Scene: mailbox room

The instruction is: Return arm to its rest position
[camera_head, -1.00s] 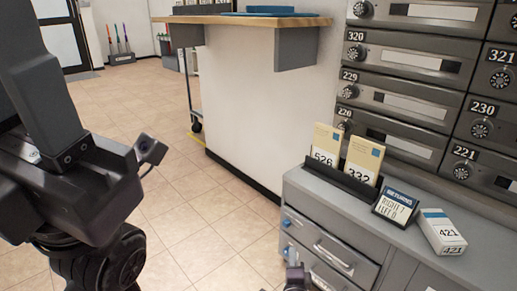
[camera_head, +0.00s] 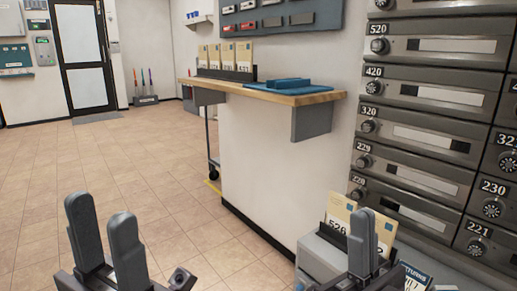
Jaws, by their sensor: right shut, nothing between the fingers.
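My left gripper (camera_head: 101,212) is at the bottom left of the head view. Its two grey fingers point up and stand apart with nothing between them, over the tiled floor. My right gripper (camera_head: 363,220) is at the bottom right. Its fingers point up, are together and hold nothing. It appears in front of the envelopes (camera_head: 339,213) in their dark holder and hides part of them. I cannot tell the gap between it and the envelopes.
A grey cabinet (camera_head: 318,258) with a returns sign (camera_head: 416,277) is at the lower right, below numbered mailboxes (camera_head: 430,140). A wooden shelf (camera_head: 310,99) with a blue tray (camera_head: 280,84) juts from the white wall. Open tiled floor (camera_head: 120,165) lies to the left.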

